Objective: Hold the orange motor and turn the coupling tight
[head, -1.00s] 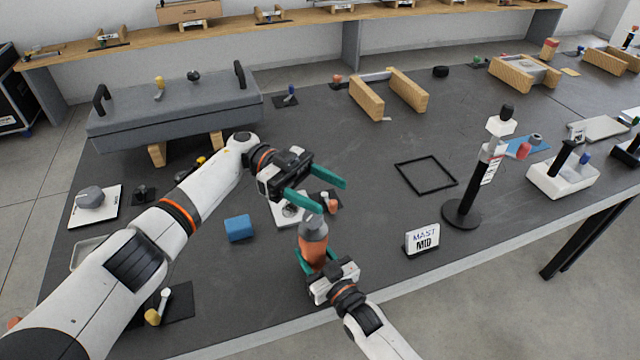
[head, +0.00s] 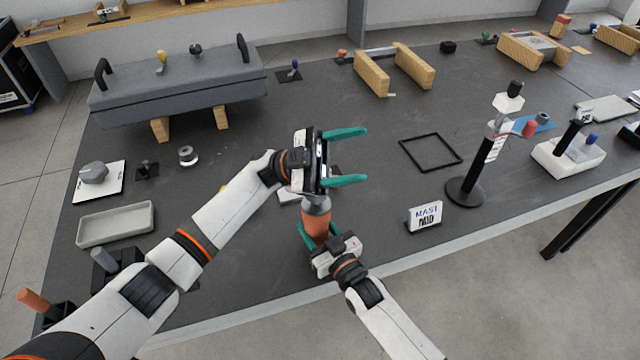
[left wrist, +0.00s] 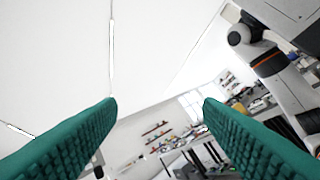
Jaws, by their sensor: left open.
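The orange motor (head: 316,224) stands roughly upright near the table's front edge, with a grey top part (head: 316,203). My right gripper (head: 319,236) has its green fingers closed around the motor's lower part. My left gripper (head: 365,156) is open and empty above and beyond the motor, its fingers pointing right. In the left wrist view its two green fingers (left wrist: 159,106) are wide apart with nothing between them. That view faces the ceiling and far room; the motor is not in it. I cannot tell the coupling apart from the motor's grey top.
A white MAST sign (head: 424,217) and a black mast stand (head: 466,191) are right of the motor. A black square frame (head: 431,152) lies behind them. A grey tray (head: 116,224) and a grey ring (head: 187,156) lie left. The table centre is mostly clear.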

